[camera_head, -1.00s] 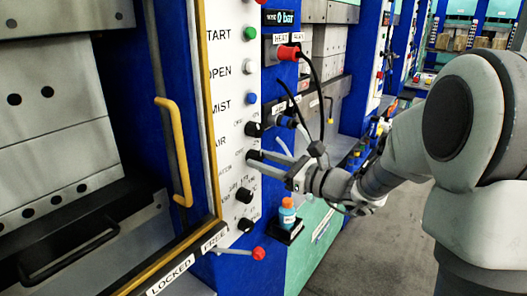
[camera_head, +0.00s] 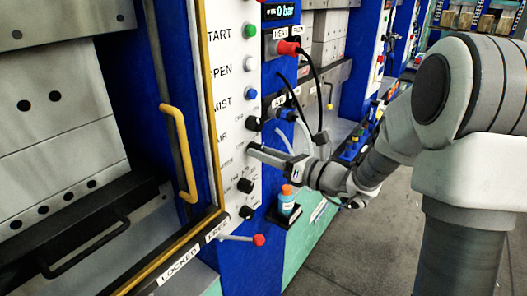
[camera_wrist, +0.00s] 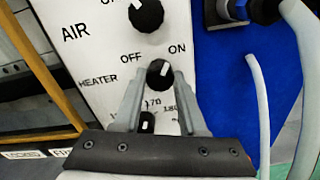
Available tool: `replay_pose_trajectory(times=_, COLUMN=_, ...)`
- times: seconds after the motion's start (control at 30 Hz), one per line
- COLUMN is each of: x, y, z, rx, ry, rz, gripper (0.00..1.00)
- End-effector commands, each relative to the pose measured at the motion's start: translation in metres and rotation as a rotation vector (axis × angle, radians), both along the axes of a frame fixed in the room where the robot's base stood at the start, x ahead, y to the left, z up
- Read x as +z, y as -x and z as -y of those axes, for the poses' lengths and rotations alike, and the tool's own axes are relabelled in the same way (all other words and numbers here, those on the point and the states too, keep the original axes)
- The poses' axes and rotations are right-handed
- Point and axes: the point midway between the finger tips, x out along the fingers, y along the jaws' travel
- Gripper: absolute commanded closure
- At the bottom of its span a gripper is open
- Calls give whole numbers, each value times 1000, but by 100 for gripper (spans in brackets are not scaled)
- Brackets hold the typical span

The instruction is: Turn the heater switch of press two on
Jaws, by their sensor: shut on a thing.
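The heater switch (camera_wrist: 159,70) is a round black knob with a white mark, on a white panel under the words OFF and ON. Its white mark slants up and right, toward the ON side. My gripper (camera_wrist: 159,80) has one finger on each side of the knob and is shut on it. In the head view my gripper (camera_head: 252,152) reaches the panel from the right, and its fingers hide the heater knob there.
The black AIR knob (camera_wrist: 146,14) sits just above, and a temperature knob (camera_wrist: 147,122) sits below between my fingers. Hoses (camera_head: 313,90) hang to the right. A blue bottle with an orange cap (camera_head: 286,203) and a red-tipped lever (camera_head: 259,240) are lower down.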

Motion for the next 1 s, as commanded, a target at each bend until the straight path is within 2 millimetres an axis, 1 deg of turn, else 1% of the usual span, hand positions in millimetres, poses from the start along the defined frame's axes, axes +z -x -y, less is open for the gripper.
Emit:
replay_pose_trajectory(times=0.23, x=-1, y=0, z=0, rx=-1, ry=-1, rz=-3, gripper=100)
replay_pose_trajectory(times=0.27, x=-1, y=0, z=0, rx=-1, ry=-1, rz=-3, gripper=54)
replay_pose_trajectory(times=0.3, x=-1, y=0, z=0, rx=0, ry=-1, rz=-3, gripper=46)
replay_pose_trajectory(times=0.4, x=-1, y=0, z=0, rx=0, ry=-1, rz=-2, gripper=29)
replay_pose_trajectory(times=0.67, x=0, y=0, z=0, rx=0, ry=0, rz=0, gripper=29)
replay_pose_trajectory(times=0.77, x=0, y=2, z=3, rx=-1, ry=0, rz=0, gripper=29)
replay_pose_trajectory(times=0.87, x=-1, y=9, z=13, rx=-4, ry=-1, rz=-1, gripper=29)
replay_pose_trajectory(times=1.0, x=-1, y=26, z=36, rx=-6, ry=1, rz=-1, gripper=29)
